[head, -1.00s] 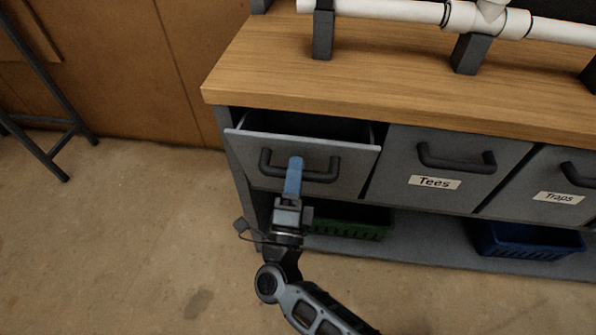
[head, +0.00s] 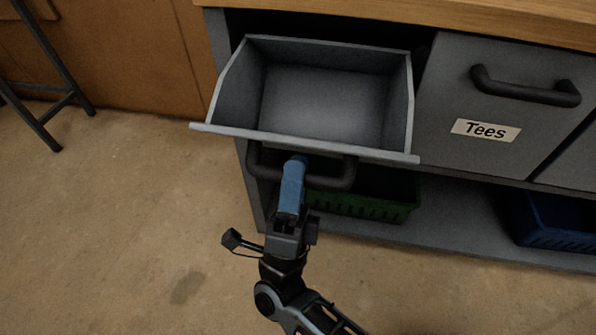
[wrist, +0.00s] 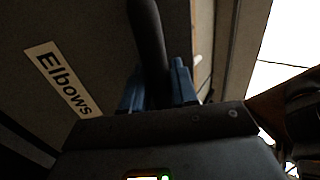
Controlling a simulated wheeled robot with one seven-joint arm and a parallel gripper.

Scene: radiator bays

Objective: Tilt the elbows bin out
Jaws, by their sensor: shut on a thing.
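The elbows bin (head: 320,100) is the leftmost grey bin under the bench top in the head view. It is tilted out, and its inside shows empty. Its dark bar handle (head: 335,178) is on its front face. My gripper (head: 294,165) has blue fingers and is shut on that handle, left of its middle. In the wrist view the handle (wrist: 147,40) runs between my blue fingers (wrist: 158,88). The "Elbows" label (wrist: 62,80) shows on the bin's front there; the head view does not show the label.
The closed Tees bin (head: 505,110) is just to the right. A green crate (head: 370,205) and a blue crate (head: 560,225) stand on the low shelf. The wooden bench top (head: 430,15) is above. Dark stand legs (head: 40,110) are at far left. Floor to the left is clear.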

